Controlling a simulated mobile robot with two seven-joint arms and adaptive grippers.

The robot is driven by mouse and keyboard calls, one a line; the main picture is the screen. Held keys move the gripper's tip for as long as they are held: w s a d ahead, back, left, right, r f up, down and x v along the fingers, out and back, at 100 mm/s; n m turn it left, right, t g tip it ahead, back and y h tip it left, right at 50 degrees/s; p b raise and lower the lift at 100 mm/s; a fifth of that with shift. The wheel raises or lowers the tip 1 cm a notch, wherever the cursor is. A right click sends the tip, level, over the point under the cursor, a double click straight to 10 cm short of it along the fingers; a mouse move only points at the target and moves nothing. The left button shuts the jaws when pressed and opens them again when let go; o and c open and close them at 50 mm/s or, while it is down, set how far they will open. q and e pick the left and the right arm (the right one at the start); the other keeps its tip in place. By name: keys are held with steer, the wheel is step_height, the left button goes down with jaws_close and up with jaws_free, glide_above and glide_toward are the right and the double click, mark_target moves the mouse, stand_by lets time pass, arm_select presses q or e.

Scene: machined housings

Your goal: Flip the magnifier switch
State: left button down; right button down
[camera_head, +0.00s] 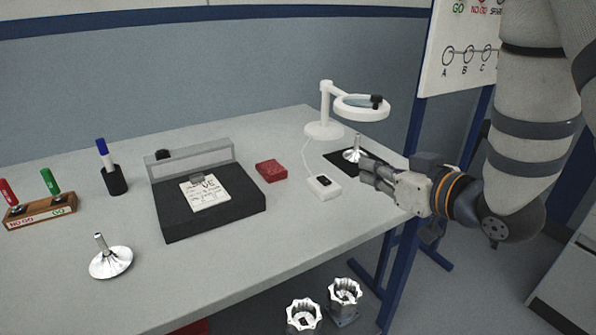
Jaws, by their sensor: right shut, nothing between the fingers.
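The white magnifier lamp (325,130) stands at the back right of the table, with its ring lens (361,108) held out to the right. A thin white cord runs from it to a small white switch box (324,187) with a dark rocker on top. The box lies on the table near the right front edge. My right gripper (367,170) comes in from the right and points left. It is shut and empty, to the right of the switch box and apart from it. Which way the rocker is tipped is too small to tell. My left gripper is not in view.
A silver part (354,151) stands on a black mat (341,160) just behind my right gripper. A red block (270,170) and a black fixture (211,212) with a paper note lie to the left. Two machined housings (304,316) (345,294) sit below the table's front edge.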

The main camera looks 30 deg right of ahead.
mark_target(324, 181)
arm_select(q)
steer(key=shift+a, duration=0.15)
arm_select(e)
steer(key=shift+w+a+r, duration=0.15)
steer(key=shift+r, duration=0.35)
